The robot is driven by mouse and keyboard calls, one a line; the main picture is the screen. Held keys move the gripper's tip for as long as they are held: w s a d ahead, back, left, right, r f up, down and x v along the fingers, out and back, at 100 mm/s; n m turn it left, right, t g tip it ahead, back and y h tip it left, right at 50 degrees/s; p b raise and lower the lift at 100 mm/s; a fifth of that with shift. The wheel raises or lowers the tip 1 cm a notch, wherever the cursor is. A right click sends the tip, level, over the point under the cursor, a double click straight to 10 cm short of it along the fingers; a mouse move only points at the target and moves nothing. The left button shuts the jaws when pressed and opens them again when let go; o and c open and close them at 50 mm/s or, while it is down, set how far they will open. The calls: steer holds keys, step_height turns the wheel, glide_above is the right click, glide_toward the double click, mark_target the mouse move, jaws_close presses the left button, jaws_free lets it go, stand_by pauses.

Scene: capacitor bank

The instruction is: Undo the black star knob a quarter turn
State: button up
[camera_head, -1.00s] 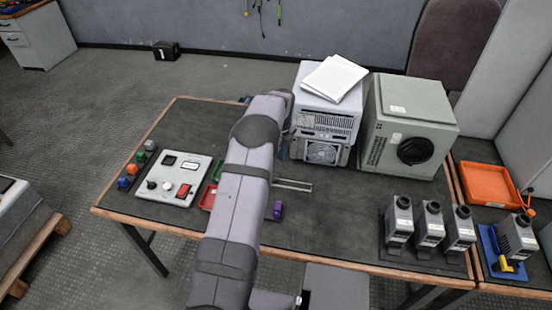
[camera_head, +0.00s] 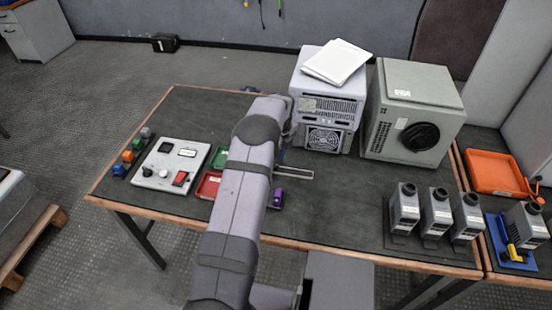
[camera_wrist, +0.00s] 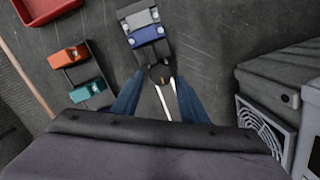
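In the wrist view a small dark round knob (camera_wrist: 160,73) sits at the end of a thin silver bar (camera_wrist: 166,104). I take it for the black star knob, but it is too small to make out its lobes. My gripper (camera_wrist: 158,80) has its two blue fingers apart, one on each side of the knob and bar. I cannot tell whether either finger touches the knob. In the head view my arm hides the knob and gripper; the silver bar (camera_head: 294,173) sticks out to the right of the arm.
In the wrist view grey and blue blocks (camera_wrist: 147,35) lie just beyond the knob, and orange and green blocks (camera_wrist: 72,57) lie left. A fan-fronted box (camera_head: 323,140) and green-grey cabinet (camera_head: 413,110) stand behind. A switch panel (camera_head: 171,166) lies left. Bare table is right of the bar.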

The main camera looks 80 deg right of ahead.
steer(key=shift+f, duration=0.25)
stand_by(0.6)
steer(key=c, duration=0.9)
steer(key=shift+c, duration=0.2)
steer(key=shift+d+n, duration=0.1)
steer(key=shift+n, duration=1.3)
steer(key=shift+d+n+y, duration=0.15)
steer(key=shift+n+y, duration=0.15)
steer(key=shift+n, duration=1.1)
